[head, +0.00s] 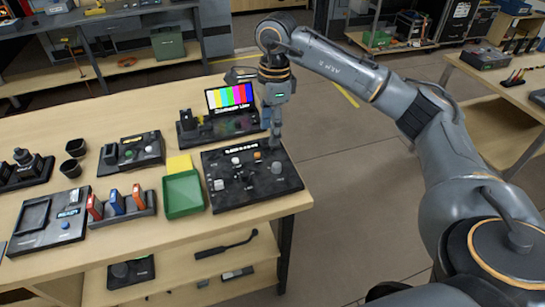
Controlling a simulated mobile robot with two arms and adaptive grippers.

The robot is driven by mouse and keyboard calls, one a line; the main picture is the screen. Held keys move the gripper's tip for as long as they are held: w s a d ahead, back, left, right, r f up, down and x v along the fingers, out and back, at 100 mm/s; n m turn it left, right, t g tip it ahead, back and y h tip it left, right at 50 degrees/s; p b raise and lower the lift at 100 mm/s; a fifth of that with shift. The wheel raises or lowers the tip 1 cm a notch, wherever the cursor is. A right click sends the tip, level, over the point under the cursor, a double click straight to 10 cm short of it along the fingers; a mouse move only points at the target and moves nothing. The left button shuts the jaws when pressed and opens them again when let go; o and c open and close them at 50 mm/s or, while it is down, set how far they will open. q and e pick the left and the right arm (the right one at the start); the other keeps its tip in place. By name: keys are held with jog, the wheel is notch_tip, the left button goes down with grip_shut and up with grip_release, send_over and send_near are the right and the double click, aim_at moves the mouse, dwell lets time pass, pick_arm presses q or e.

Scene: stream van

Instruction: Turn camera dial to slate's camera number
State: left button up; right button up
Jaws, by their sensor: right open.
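My right gripper (275,143) points straight down over the back right part of a black control panel (230,199) near the table's right end. It is open, with nothing seen between its fingers. The panel carries several pale knobs or buttons, an orange-topped one (257,156) and a lit text strip along its back edge. I cannot tell which knob is the camera dial or whether the fingers touch one. Behind the panel, a small screen (230,97) shows colour bars with a line of text below, too small to read surely; no slate is clearly recognisable. My left gripper is not in view.
A green tray (184,211) and yellow notes (179,164) lie left of the panel. A rack with red, blue and orange items (116,201), more black devices and dark cups (76,147) fill the left. The table's right edge is close to the panel.

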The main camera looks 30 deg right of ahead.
aim_at(276, 164)
jog(key=shift+h, duration=0.4)
jog(key=f+p, duration=0.1)
jog(key=f, duration=0.3)
jog(key=d+f+p, duration=0.1)
jog(key=f, duration=0.3)
jog(key=f+p, duration=0.1)
jog(key=f, duration=0.4)
jog(key=shift+s+d, duration=0.1)
jog(key=shift+d, duration=0.25)
grip_shut()
